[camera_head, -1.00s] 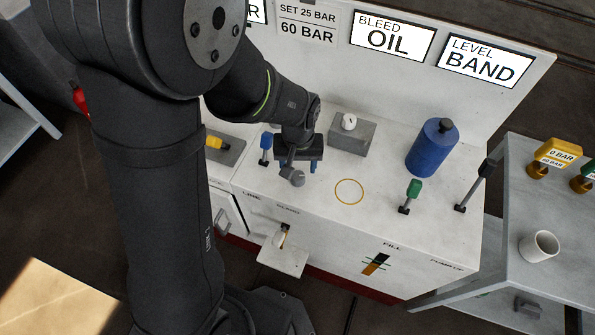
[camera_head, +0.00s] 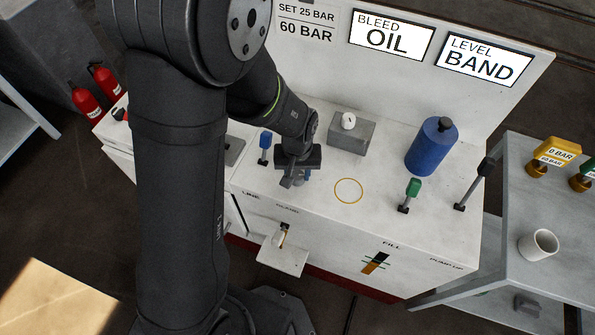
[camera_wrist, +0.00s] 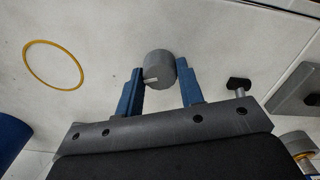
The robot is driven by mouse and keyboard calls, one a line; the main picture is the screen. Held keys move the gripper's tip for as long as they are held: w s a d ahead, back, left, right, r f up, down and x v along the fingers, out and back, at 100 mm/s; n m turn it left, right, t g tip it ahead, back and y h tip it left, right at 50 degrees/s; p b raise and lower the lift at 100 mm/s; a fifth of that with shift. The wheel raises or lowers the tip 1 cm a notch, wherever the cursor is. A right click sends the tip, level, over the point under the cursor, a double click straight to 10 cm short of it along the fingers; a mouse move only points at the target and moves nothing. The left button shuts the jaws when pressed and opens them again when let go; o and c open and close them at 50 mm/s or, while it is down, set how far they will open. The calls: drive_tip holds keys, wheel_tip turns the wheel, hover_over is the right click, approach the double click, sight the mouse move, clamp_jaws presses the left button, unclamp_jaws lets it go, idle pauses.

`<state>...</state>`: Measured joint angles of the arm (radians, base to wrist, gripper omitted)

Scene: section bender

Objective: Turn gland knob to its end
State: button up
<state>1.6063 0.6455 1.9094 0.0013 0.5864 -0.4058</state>
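The gland knob (camera_wrist: 159,68) is a grey round knob with a pale mark on its lower left side in the wrist view. My gripper (camera_wrist: 160,72) has its two blue fingers on either side of the knob, with narrow gaps seeming to show between fingers and knob. Contact cannot be told for certain. In the head view my gripper (camera_head: 297,178) is low over the bench front, and the knob (camera_head: 287,182) is mostly hidden by it.
A yellow ring (camera_head: 348,190) is marked on the bench top (camera_head: 330,220) to the right. A blue-topped lever (camera_head: 265,141) stands to the left. A grey block (camera_head: 351,136) with a white knob, a blue cylinder (camera_head: 432,147) and a green-topped lever (camera_head: 412,190) stand further right.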

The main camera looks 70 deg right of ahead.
drive_tip(key=shift+m, duration=0.4)
drive_tip(key=m, duration=0.2)
drive_tip(key=shift+m, duration=0.4)
drive_tip(key=m, duration=0.4)
drive_tip(key=shift+m, duration=0.3)
drive_tip(key=m, duration=0.4)
drive_tip(key=shift+m, duration=1.9)
drive_tip(key=o, duration=1)
drive_tip(key=shift+r, duration=0.1)
